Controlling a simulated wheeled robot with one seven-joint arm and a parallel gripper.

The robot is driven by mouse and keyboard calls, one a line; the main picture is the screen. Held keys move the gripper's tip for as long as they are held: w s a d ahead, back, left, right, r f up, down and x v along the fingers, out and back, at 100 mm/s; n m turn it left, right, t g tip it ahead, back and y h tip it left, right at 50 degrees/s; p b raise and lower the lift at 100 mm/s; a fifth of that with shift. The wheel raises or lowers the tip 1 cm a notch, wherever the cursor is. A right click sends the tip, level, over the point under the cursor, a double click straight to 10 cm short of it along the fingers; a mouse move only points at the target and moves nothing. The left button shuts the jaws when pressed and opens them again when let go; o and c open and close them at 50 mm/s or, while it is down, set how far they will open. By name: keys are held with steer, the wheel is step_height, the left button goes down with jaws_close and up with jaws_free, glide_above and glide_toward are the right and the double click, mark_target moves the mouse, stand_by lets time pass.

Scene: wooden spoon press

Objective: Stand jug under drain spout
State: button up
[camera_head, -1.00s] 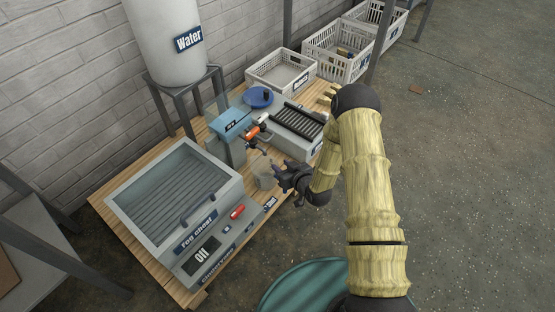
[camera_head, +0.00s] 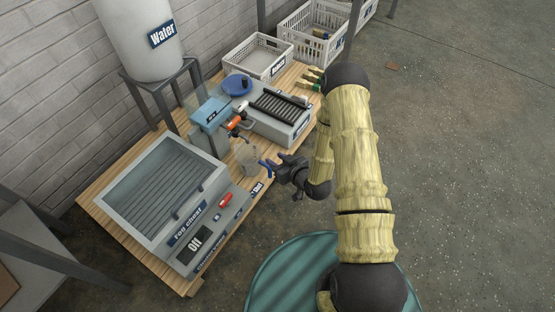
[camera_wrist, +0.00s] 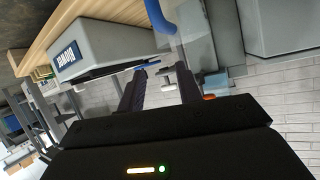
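A clear jug (camera_head: 247,156) stands on the wooden bench in the head view, on the right side of the tap unit. Its blue handle (camera_head: 268,165) points toward my gripper (camera_head: 283,170). A blue curved bar, likely this handle, shows beyond the fingertips in the wrist view (camera_wrist: 160,17). My gripper's two fingers (camera_wrist: 160,85) are apart with nothing between them. An orange-handled tap (camera_head: 236,123) on the blue-topped unit is just above and behind the jug. I cannot make out the drain spout clearly, nor whether the jug is directly under it.
A fog chest (camera_head: 165,190) with an OFF display fills the front of the bench (camera_head: 184,285). A ridged grey machine (camera_head: 280,115) and a blue dish (camera_head: 237,84) are behind. A white basket (camera_head: 258,57) stands at the back. A water tank (camera_head: 138,35) is at left.

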steer(key=shift+w+r, duration=0.1)
steer(key=s+d+r+m+g+h, duration=0.1)
steer(key=d+r+g+h, duration=0.2)
steer(key=r, duration=0.4)
steer(key=s+d+r+m+g+h, duration=0.1)
steer(key=d+r+h, duration=0.1)
steer(key=d+r, duration=0.4)
steer(key=s+d+r+m+g+h, duration=0.1)
steer(key=s+r+m+g+h, duration=0.1)
steer(key=s+r, duration=1)
steer(key=s+m+g, duration=0.1)
steer(key=s+g, duration=0.1)
steer(key=s, duration=0.1)
steer(key=shift+s+d+r, duration=0.2)
steer(key=shift+s+r, duration=0.05)
steer(key=shift+r, duration=0.15)
